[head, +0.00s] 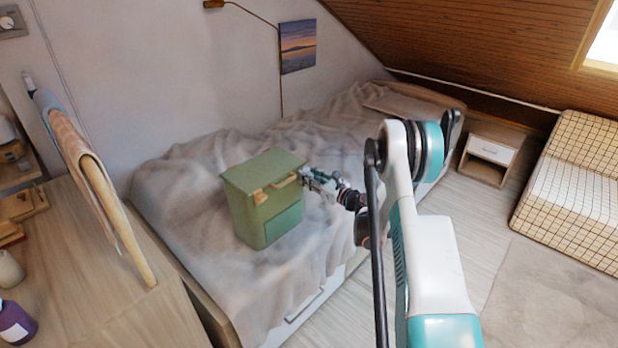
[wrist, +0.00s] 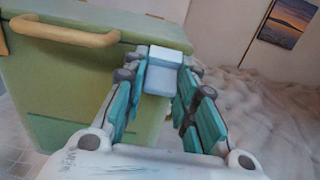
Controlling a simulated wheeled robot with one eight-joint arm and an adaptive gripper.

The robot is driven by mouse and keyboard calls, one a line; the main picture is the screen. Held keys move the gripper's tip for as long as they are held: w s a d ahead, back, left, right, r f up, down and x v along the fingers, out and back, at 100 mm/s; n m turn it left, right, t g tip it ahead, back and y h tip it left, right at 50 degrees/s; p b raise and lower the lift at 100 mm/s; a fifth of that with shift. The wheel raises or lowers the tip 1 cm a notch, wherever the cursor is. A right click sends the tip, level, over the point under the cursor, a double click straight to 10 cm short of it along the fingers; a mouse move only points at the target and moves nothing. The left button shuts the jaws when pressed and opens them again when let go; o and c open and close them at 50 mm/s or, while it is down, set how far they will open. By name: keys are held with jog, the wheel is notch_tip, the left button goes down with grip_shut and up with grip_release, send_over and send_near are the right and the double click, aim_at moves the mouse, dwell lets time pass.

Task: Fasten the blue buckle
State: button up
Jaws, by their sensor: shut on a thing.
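A green lidded box (head: 262,205) stands upright on the bed, its lid down. In the wrist view the box (wrist: 60,85) fills the left side. The pale blue buckle (wrist: 162,72) sits at the lid's edge, near a corner of the box. My gripper (head: 306,178) reaches in from the right against the box. In the wrist view my gripper (wrist: 165,88) has its teal-padded fingers on either side of the buckle, shut on it. I cannot make the buckle out in the head view.
A tan handle (wrist: 65,32) is on the box front, left of the buckle. The box rests on a rumpled grey blanket (head: 190,215). A wooden desk (head: 110,300) with a cloth-draped rail is at the left. Floor at the right is open.

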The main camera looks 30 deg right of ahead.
jog(key=shift+w+r+g+p, duration=0.1)
jog(key=shift+r+g+p, duration=0.2)
jog(key=shift+g+p, duration=0.15)
jog(key=shift+g+h, duration=0.25)
jog(key=shift+h, duration=0.05)
jog(key=o, duration=1.1)
jog(key=v, duration=1.2)
